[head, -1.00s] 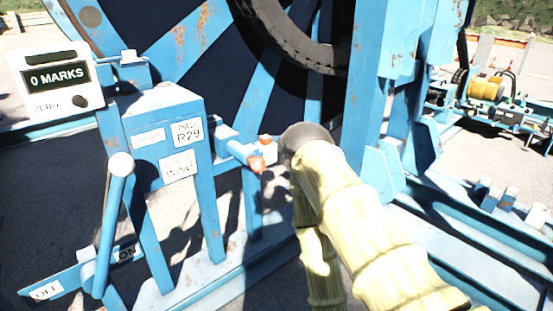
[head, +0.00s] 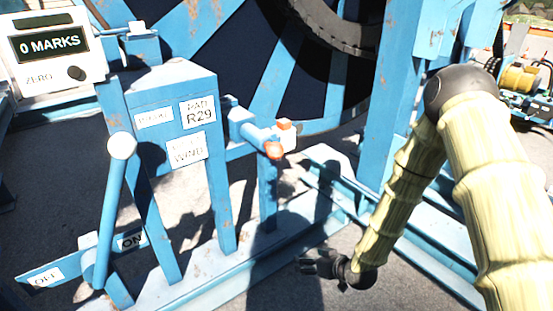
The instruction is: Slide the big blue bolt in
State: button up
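The big blue bolt (head: 252,133) is a thick blue bar on the reel stand, right of the labelled panel. It has an orange end (head: 274,151) and a whitish block with an orange top (head: 287,134) beside it. How far it sits in its hole cannot be told. My gripper (head: 303,264) is dark and hangs low, below and right of the bolt, apart from it and over the ground near the blue base rail. Its fingers are small and dark, and I cannot tell how far they are spread. I see nothing held in it.
A blue panel (head: 178,88) with labels stands left of the bolt. A white-knobbed lever (head: 113,195) stands between OFF and ON plates. A white counter box (head: 50,50) reads 0 MARKS. The large reel is behind. A blue upright (head: 393,95) and floor rails stand right.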

jog(key=w+a+r+n+t+y+b, duration=0.2)
jog(key=w+r+n+t+y, duration=0.1)
jog(key=w+r, duration=0.85)
jog(key=n+y+b, duration=0.2)
jog(key=n+y, duration=0.2)
send_near(282, 153)
jog(key=x, duration=0.2)
jog(key=shift+t, duration=0.4)
jog(key=p+x, duration=0.1)
jog(key=x, duration=0.9)
jog(key=shift+w+a+f, duration=0.1)
jog(key=shift+a, duration=0.35)
